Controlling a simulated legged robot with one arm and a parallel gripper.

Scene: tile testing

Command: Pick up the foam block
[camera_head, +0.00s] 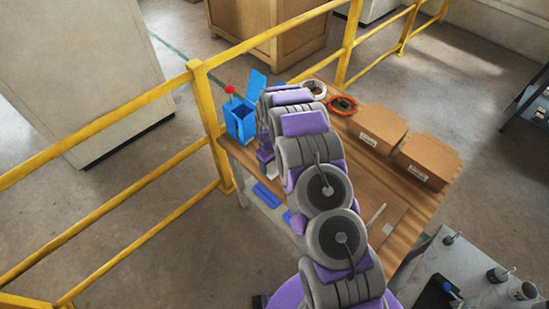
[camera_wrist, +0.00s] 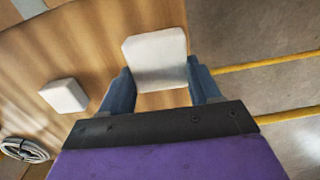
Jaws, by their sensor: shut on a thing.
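In the wrist view, my gripper (camera_wrist: 158,72) has its two blue-grey fingers on either side of a white foam block (camera_wrist: 155,50) and is shut on it. The block sticks out past the fingertips over the wooden tabletop. I cannot tell whether it still touches the table. A second, similar white block (camera_wrist: 64,95) lies on the table to the left, apart from the fingers. In the head view my arm covers most of the gripper, and the held block is not clearly seen there.
A blue bin (camera_head: 240,122) with a red ball-topped thing stands at the table's left corner. Two cardboard boxes (camera_head: 378,128) (camera_head: 428,160) and an orange-red ring (camera_head: 342,105) sit on the right. Yellow railings (camera_head: 207,110) run close along the table. A coiled cable (camera_wrist: 25,150) lies at lower left.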

